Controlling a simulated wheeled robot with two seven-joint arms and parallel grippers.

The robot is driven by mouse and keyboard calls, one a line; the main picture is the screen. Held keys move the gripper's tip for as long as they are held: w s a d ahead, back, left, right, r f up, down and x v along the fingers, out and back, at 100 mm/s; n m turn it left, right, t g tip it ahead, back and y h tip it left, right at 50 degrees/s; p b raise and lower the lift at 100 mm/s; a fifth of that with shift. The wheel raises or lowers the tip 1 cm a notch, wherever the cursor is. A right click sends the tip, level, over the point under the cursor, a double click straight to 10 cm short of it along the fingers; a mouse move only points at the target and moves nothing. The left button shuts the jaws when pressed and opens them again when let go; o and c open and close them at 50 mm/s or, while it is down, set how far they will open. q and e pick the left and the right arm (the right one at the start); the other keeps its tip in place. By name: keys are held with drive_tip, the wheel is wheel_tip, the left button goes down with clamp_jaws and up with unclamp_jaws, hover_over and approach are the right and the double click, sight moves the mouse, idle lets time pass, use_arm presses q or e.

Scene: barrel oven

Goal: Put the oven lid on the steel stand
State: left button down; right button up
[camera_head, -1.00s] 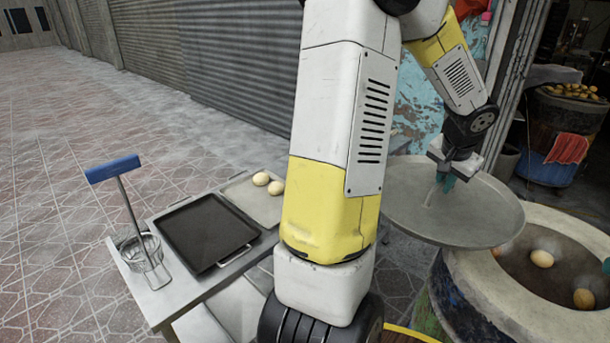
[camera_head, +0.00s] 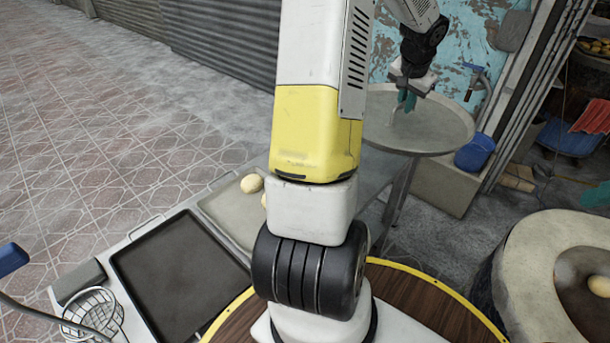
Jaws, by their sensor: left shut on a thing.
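The oven lid (camera_head: 445,132) is a wide round grey metal disc in the right half of the head view. My left gripper (camera_head: 406,100) is shut on the handle at its middle. The lid looks roughly level. A grey steel stand (camera_head: 399,196) shows partly below the lid, with a leg and part of a flat surface. The lid covers some of it and my arm hides more. I cannot tell whether the lid touches the stand. The barrel oven (camera_head: 535,285) is at the lower right, its mouth uncovered. My right gripper is out of view.
A table at lower left holds a dark tray (camera_head: 178,275), a wire basket (camera_head: 92,312) and a pale tray (camera_head: 215,207) with bread. A blue bucket (camera_head: 474,152) stands right of the lid, near the wall. Tiled floor (camera_head: 90,130) is open at left.

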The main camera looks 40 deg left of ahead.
sight(383, 103)
use_arm(q)
drive_tip(key=w+a, duration=0.1)
drive_tip(key=a, duration=0.1)
drive_tip(key=w+a+f, duration=0.1)
drive_tip(key=a, duration=0.2)
drive_tip(key=w+a, duration=0.1)
drive_tip(key=a, duration=0.1)
drive_tip(key=shift+a+f, duration=0.15)
drive_tip(key=shift+a, duration=0.15)
drive_tip(key=shift+n, duration=0.4)
drive_tip(key=a+f, duration=0.3)
drive_tip(key=f, duration=0.1)
drive_tip(key=w+a+f, duration=0.1)
drive_tip(key=a+f, duration=0.2)
drive_tip(key=f, duration=0.2)
drive_tip(key=a+f, duration=0.3)
drive_tip(key=f, duration=0.1)
drive_tip(key=shift+w+a+f, duration=0.2)
drive_tip(key=shift+a+f, duration=0.05)
drive_tip(key=shift+f, duration=2.3)
drive_tip(key=c, duration=1.5)
unclamp_jaws()
drive_tip(key=shift+f, duration=0.15)
